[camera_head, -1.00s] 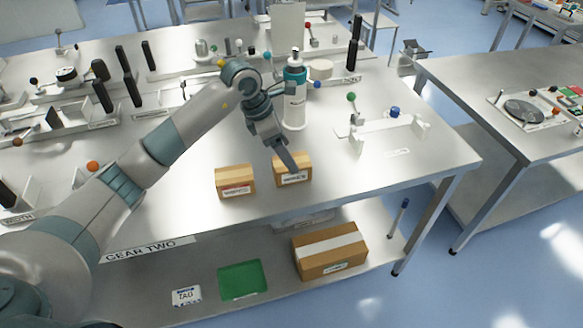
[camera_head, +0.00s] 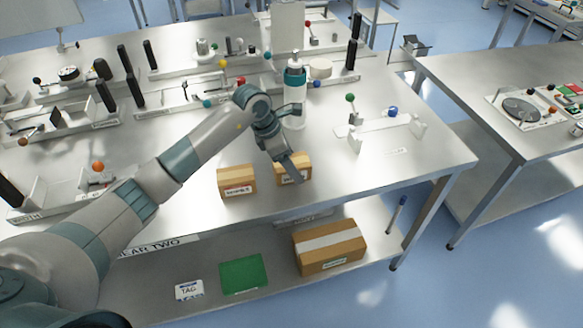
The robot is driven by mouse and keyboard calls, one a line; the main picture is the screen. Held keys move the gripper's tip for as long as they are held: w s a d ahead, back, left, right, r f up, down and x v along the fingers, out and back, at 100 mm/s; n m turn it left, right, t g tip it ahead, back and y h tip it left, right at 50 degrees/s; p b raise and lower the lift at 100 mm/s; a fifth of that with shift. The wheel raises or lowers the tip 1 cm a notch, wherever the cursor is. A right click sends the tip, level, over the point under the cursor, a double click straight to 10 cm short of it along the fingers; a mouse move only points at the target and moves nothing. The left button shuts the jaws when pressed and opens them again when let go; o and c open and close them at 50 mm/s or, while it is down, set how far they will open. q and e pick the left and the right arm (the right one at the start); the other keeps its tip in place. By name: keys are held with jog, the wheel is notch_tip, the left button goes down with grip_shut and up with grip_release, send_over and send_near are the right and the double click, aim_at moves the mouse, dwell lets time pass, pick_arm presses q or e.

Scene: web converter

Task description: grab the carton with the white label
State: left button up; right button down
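A small brown carton (camera_head: 304,165) with a white label on its front stands on the metal table. The gripper hides part of that carton and label. I cannot tell whether the fingers touch it or how far apart they are. My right gripper is not in view.
A white bottle (camera_head: 294,108) with a teal band stands close behind my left wrist. A white fixture (camera_head: 388,128) with green and blue knobs stands to the right. A larger carton (camera_head: 329,247) and a green mat (camera_head: 243,274) lie on the lower shelf. The table's right front is clear.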

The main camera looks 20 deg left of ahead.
pick_arm(q)
jog(key=shift+f+b, duration=0.25)
jog(key=shift+b, duration=0.2)
dwell(0.6)
jog(key=c, duration=1.2)
